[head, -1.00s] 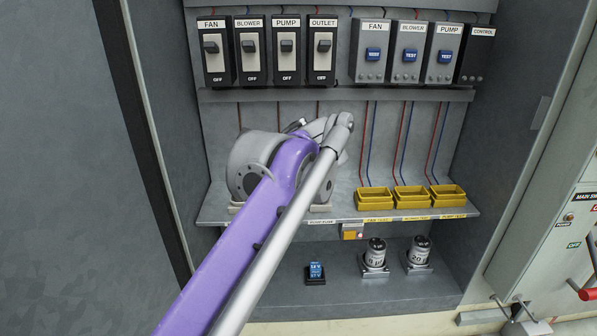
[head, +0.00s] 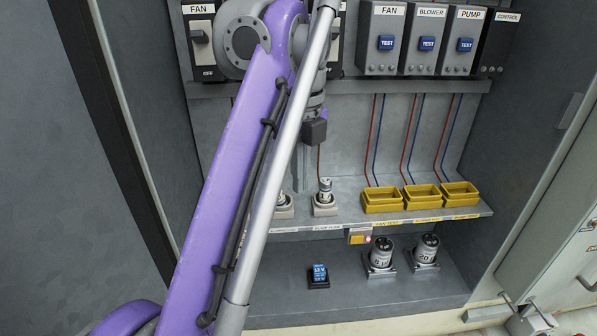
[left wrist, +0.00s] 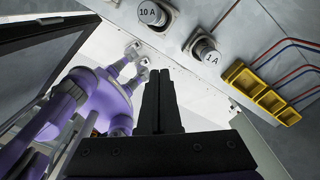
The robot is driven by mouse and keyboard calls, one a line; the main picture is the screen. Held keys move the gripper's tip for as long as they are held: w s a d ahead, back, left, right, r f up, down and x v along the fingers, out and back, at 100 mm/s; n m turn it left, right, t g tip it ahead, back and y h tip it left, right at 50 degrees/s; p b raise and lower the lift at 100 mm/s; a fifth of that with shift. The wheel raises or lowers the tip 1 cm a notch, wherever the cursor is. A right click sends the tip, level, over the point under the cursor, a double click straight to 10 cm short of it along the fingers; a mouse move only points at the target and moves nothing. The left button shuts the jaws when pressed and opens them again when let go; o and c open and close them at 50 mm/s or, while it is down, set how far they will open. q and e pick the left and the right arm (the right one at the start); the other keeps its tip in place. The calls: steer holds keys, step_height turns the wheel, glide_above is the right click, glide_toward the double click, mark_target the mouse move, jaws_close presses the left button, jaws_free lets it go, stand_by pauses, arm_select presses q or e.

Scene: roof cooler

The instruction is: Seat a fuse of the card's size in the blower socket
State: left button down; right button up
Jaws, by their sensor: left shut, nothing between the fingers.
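My left gripper (head: 303,168) hangs from my purple arm in front of the back panel. It is shut and empty; its dark fingers show in the left wrist view (left wrist: 158,90). A 1 A fuse (head: 325,187) stands in the shelf socket above the pump fuse label; it shows in the left wrist view (left wrist: 205,52). A 10 A fuse (left wrist: 152,14) stands left of it. In the head view my arm partly hides that one's socket (head: 284,207). Two loose fuses, one unclear (head: 381,253) and one marked 20 (head: 427,248), stand below.
A small blue block (head: 318,272) with unreadable writing stands on the cabinet floor. Three yellow trays (head: 382,205) line the shelf's right side. A yellow box (head: 360,237) with a red light hangs beneath the shelf. Test boxes (head: 382,25) and switches (head: 202,45) are above.

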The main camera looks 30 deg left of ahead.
mark_target(286, 206)
arm_select(q)
steer(key=a+f, duration=0.1)
steer(key=f, duration=0.1)
steer(key=w+a+f, duration=0.1)
steer(key=f, duration=0.1)
steer(key=a+f+b, duration=0.1)
steer(key=a+f, duration=0.1)
steer(key=shift+w, duration=0.3)
arm_select(e)
steer(key=shift+s+f, duration=0.15)
steer(key=shift+f, duration=0.4)
steer(key=shift+s+f, duration=0.15)
steer(key=shift+f, duration=0.4)
arm_select(q)
steer(key=shift+s+d, duration=0.1)
